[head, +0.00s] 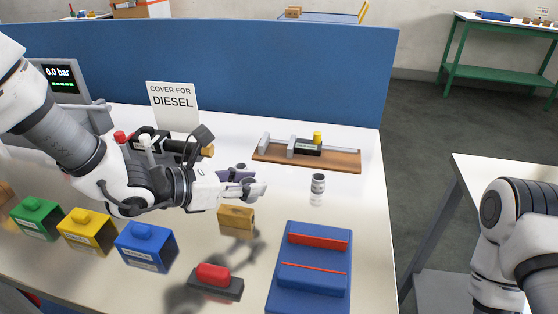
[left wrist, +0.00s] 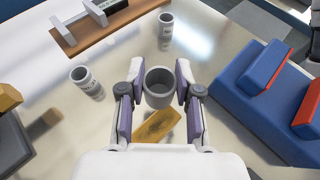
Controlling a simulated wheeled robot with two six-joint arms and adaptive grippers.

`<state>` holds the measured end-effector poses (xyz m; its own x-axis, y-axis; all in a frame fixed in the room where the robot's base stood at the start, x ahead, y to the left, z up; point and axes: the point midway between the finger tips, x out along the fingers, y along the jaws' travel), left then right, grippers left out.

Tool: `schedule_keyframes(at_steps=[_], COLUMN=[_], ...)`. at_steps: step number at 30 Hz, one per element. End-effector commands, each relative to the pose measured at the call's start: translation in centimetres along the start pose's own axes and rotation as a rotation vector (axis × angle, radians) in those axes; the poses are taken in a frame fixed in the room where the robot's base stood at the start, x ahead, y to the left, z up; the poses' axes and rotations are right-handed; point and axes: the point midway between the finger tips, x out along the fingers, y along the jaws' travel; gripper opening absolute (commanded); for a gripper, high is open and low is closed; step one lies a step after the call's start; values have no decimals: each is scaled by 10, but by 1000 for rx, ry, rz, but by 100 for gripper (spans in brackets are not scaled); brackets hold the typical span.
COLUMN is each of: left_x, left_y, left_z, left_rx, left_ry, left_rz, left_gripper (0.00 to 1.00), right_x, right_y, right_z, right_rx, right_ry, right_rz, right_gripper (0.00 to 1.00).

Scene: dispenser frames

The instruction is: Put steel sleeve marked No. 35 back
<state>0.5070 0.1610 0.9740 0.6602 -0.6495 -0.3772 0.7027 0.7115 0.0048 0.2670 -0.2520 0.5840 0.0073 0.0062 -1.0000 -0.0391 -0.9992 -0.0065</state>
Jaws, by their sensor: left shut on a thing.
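My left gripper (head: 248,184) is shut on a grey, open-topped steel sleeve (left wrist: 158,86), held between its two fingertips in the left wrist view (left wrist: 158,95). No number shows on this sleeve, and in the head view the fingers mostly hide it. A second sleeve (head: 317,186) stands upright on the table to the right of the gripper; it also shows in the left wrist view (left wrist: 166,30). A third sleeve (left wrist: 87,82) stands to the left in the wrist view, with dark print too small to read. My right gripper is out of view.
A small wooden block (head: 237,221) lies below the left gripper. A blue stand with red strips (head: 310,266) is at front right. A wooden board with a fixture (head: 345,164) lies behind. Green (head: 35,221), yellow (head: 86,233) and blue (head: 146,250) boxes and a red-topped block (head: 215,281) stand in front.

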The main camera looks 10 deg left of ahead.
Motion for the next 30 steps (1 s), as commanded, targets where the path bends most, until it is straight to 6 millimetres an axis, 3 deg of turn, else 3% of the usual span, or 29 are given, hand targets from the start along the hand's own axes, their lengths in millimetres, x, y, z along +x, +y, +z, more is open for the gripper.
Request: schedule_keyframes(at_steps=[6,12,14,21,30], left_x=[56,92,97,110,111], left_y=[27,47,49,50,50], left_z=[14,25,24,-8,-11], left_rx=[4,0,-1,-3,-1], left_ry=[5,1,2,2,1], left_rz=[-4,-3,-3,-2,-1], left_gripper=[0,0,0,0,0], right_x=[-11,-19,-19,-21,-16], right_y=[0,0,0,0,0], right_z=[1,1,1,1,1], right_rx=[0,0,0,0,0], right_ry=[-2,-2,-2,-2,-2], right_rz=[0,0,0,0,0], right_gripper=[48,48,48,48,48])
